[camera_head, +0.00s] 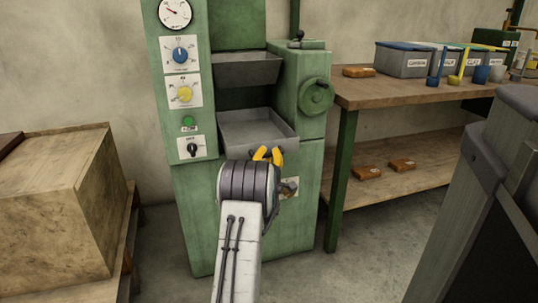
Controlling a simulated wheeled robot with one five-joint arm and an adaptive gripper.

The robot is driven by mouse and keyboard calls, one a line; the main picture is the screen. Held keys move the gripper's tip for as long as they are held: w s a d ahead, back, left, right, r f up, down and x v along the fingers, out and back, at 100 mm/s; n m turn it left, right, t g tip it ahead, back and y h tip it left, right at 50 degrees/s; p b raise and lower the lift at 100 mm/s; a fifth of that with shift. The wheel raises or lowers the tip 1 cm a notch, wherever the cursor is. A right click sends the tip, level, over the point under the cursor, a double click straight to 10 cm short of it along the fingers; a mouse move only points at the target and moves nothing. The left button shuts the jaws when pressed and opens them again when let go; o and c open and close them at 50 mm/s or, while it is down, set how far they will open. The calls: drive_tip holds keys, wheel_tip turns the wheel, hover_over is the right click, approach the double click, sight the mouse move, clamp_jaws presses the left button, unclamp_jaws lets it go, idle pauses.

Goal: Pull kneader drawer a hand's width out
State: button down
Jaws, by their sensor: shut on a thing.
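The green kneader (192,218) stands upright in the middle of the view, with dials on its left panel. Its grey metal drawer (245,126) is an open, empty tray below the dark recess. My gripper (268,155) has yellow fingers and is at the drawer's front edge, shut on the drawer. My own wrist hides the exact grip point and part of the machine's front below. I cannot tell how far the drawer stands out.
A large wooden crate (60,205) stands at the left. A wooden workbench (430,92) with labelled bins (405,62) and a lower shelf (400,182) stands at the right. A dark grey structure (480,200) fills the right foreground. Bare floor shows between.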

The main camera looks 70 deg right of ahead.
drive_tip(key=shift+w+d, duration=0.1)
drive_tip(key=c, duration=1)
unclamp_jaws()
drive_tip(key=v, duration=1.2)
drive_tip(key=shift+w, duration=0.1)
